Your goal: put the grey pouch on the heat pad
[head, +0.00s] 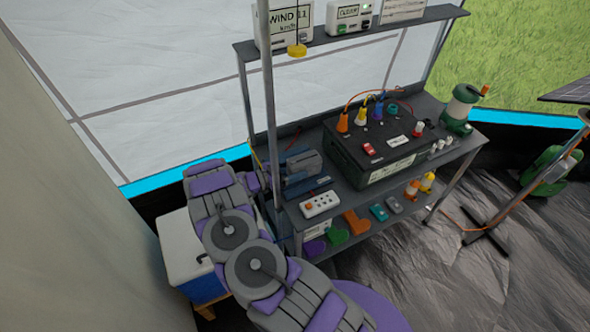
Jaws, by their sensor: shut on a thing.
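My gripper (285,180) is at the left end of the metal bench, partly hidden behind an upright post and my own arm. It is shut on a grey-blue block-like thing (304,163), which looks like the grey pouch. The pouch is just above the bench's left end; I cannot tell if it touches anything below. A dark flat piece (308,188) with a small light mark lies under and in front of it. It may be the heat pad, but this view is too small to be sure.
A black power box (375,165) with coloured plugs fills the bench's middle. A white socket strip (320,204) lies at the front edge. The post (268,95) rises close to my arm. A cooler (187,255) stands below left.

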